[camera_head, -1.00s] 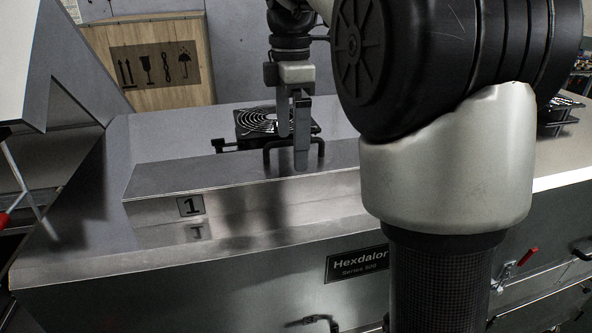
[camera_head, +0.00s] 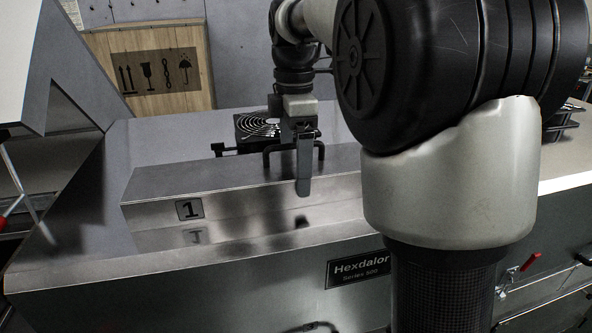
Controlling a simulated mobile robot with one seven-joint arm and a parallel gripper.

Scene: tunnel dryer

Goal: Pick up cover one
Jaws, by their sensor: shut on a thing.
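Cover one is a long grey metal box-shaped lid (camera_head: 235,182) with a "1" label on its front face. It lies on the shiny top of the dryer (camera_head: 75,225). A black bar handle (camera_head: 321,150) stands on top of it. My gripper (camera_head: 303,170) points down at this handle and is shut on it. One finger shows in front of the handle, its tip against the view of the front face. The other finger is hidden behind. I see no clear gap under the cover.
A black fan unit (camera_head: 257,128) sits just behind the cover. A wooden crate (camera_head: 155,70) stands at the back. A raised grey panel (camera_head: 45,65) is at the left. Another black handle frame (camera_head: 562,125) is at the far right. My arm hides the right part of the dryer.

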